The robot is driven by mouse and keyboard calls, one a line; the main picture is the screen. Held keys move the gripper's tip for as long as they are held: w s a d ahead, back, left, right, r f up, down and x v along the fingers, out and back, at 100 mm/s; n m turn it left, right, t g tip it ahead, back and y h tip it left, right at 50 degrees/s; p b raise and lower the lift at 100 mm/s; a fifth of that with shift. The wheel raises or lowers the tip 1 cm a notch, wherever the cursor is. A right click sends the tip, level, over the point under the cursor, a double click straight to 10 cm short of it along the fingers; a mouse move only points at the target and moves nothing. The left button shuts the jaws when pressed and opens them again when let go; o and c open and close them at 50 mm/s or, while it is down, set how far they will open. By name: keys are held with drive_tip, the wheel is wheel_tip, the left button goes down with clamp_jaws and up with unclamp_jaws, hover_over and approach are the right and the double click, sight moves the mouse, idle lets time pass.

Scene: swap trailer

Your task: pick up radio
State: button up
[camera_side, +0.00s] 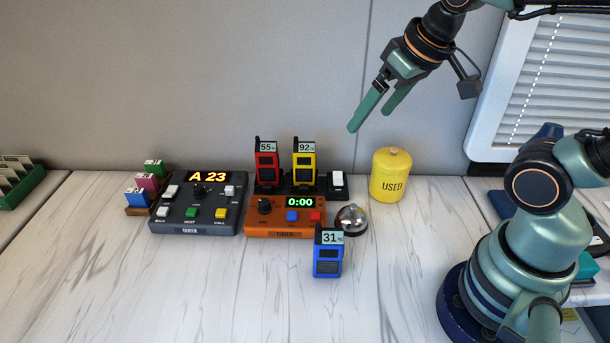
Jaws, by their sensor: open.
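A blue radio (328,256) stands upright on the counter in front of the timer, with a small display on top reading 31. A red radio (266,165), its display reading 55, and a yellow radio (304,167), its display reading 92, stand upright in a black dock (333,192) behind the timer. My gripper (367,120) is open and empty, up in the air above and behind the counter things, to the left of the yellow canister's top. It touches none of the radios.
An orange timer (284,231) shows 0:00. A dark grey console (196,227) shows A 23. A silver bell (352,219) stands close beside the blue radio. A yellow canister marked USED (390,176) stands at the back.

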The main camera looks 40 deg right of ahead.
drive_tip(key=w+f+m+g, duration=0.1)
drive_tip(key=w+m+g, duration=0.3)
drive_tip(key=w, duration=0.6)
drive_tip(key=m+g, duration=0.1)
drive_tip(key=m, duration=0.3)
hover_over(304, 143)
wheel_tip(304, 143, down, 7)
drive_tip(key=shift+s+r, duration=0.1)
drive_tip(key=shift+s, duration=0.05)
drive_tip(key=shift+f+m, duration=0.3)
drive_tip(key=shift+f, duration=0.3)
wheel_tip(304, 143, down, 6)
drive_tip(key=shift+r, duration=0.1)
drive_tip(key=shift+s+a+f, duration=0.1)
drive_tip(key=shift+a+f, duration=0.05)
drive_tip(key=shift+f, duration=1.25)
drive_tip(key=shift+a+f, duration=0.1)
drive_tip(key=shift+f, duration=1.3)
drive_tip(key=shift+r, duration=0.1)
clamp_jaws()
